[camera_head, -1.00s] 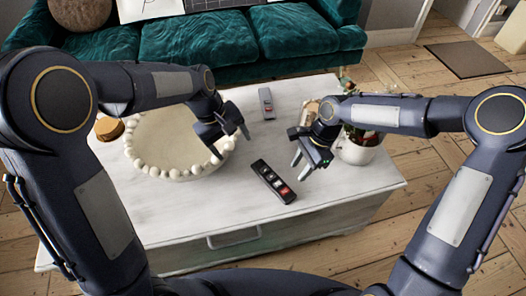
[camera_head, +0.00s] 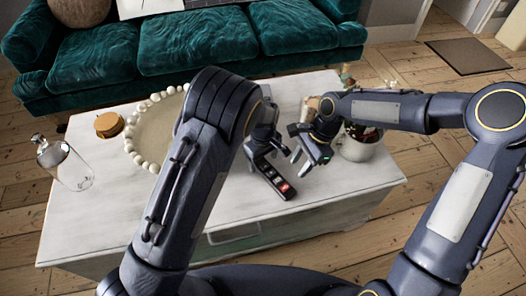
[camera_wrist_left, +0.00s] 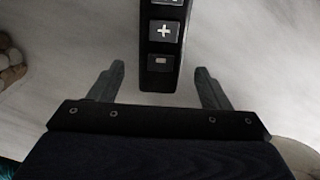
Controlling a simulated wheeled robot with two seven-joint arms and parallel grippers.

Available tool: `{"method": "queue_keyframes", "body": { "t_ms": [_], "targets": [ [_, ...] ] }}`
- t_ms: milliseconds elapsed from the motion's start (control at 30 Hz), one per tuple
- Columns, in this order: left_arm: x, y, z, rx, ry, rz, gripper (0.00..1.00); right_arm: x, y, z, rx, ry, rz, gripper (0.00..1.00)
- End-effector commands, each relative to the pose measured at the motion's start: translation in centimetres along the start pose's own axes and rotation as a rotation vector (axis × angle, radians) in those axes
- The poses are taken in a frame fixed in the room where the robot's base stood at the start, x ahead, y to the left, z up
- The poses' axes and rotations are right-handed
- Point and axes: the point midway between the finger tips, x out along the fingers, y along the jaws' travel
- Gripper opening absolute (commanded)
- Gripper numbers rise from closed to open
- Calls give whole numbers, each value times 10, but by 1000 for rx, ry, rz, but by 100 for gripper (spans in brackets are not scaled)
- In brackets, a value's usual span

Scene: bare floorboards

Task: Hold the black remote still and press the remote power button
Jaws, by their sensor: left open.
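The black remote (camera_head: 271,182) lies on the white table, tilted across it, with a red button at its near end. My left gripper (camera_head: 262,150) is open over the remote's far end. In the left wrist view, the remote (camera_wrist_left: 161,70) lies between the two spread fingers (camera_wrist_left: 161,88), apart from both. A plus button and a small button near that end show there. My right gripper (camera_head: 299,156) is just right of the remote, above the table; its fingers look apart and empty.
A beaded tray (camera_head: 143,150) stands left, partly behind my left arm. A glass bottle (camera_head: 66,165) and a round wooden item (camera_head: 108,124) are at the table's left. A potted plant (camera_head: 362,147) stands behind my right gripper. The table front is clear.

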Motion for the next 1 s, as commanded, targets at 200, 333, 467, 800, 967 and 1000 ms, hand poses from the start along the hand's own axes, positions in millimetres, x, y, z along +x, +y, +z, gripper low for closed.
{"method": "queue_keyframes", "body": {
  "t_ms": [200,333,467,800,967,1000],
  "targets": [
    [19,0,0,-1,0,1,71,0,0,0,0,0,0,36],
    [20,0,0,0,0,1,71,0,0,0,0,0,0,36],
    [20,0,0,0,-1,1,71,0,0,0,0,0,0,36],
    [20,0,0,0,-1,1,32,0,0,0,0,0,0,36],
    [20,0,0,0,-1,1,20,0,0,0,0,0,0,36],
    [20,0,0,0,-1,1,20,0,0,0,0,0,0,36]
  ]
}}
